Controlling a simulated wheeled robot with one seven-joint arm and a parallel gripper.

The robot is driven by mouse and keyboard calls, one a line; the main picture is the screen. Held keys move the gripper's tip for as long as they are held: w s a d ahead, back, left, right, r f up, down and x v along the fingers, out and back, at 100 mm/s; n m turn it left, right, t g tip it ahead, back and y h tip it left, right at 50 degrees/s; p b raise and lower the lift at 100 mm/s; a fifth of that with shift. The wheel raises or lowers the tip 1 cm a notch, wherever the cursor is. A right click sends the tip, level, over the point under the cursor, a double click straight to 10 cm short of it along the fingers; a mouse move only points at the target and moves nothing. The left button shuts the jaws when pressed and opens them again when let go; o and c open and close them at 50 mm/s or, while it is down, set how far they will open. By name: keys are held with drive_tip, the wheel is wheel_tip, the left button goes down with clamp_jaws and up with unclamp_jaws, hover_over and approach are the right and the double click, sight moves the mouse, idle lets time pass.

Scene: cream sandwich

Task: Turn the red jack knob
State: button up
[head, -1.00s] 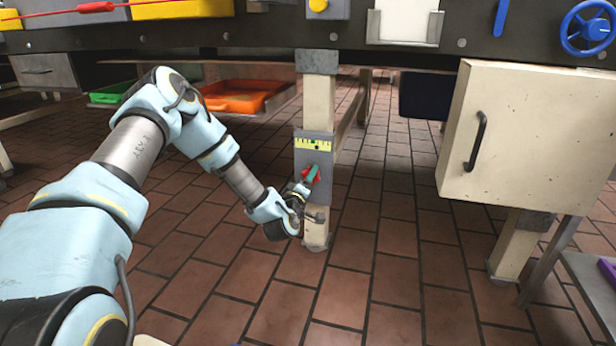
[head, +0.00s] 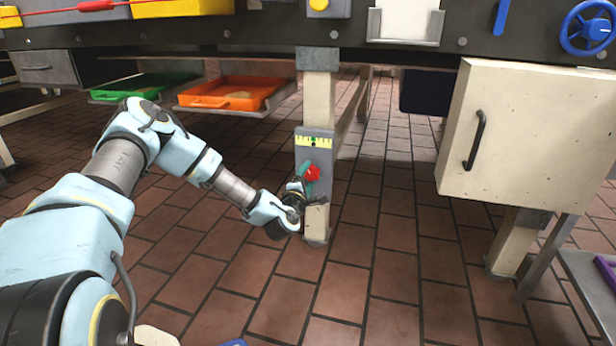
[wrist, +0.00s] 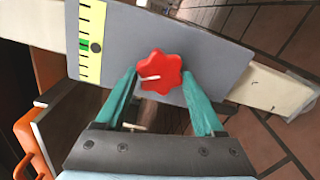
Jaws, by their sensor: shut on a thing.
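The red jack knob (wrist: 161,72) is a lobed star shape with a white mark pointing left in the wrist view. It sits on a grey plate (wrist: 215,62) on a cream table leg. The knob also shows in the head view (head: 312,173). My gripper (wrist: 160,80) is shut on the knob, with one teal finger on each side; the exact contact points are partly hidden. In the head view my gripper (head: 308,180) reaches the knob from the lower left. A yellow scale (wrist: 91,20) with a green band and a black dot is on the plate.
An orange tray (head: 283,94) and a green tray (head: 112,94) hang under the table at left. A cream cabinet (head: 540,125) with a black handle is at right. The tiled floor around the leg (head: 320,82) is clear.

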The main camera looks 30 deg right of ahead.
drive_tip(key=shift+n, duration=0.3)
drive_tip(key=o, duration=1.4)
drive_tip(key=shift+c, duration=0.2)
drive_tip(key=p+v, duration=0.3)
drive_tip(key=v, duration=0.8)
drive_tip(key=shift+w, duration=0.15)
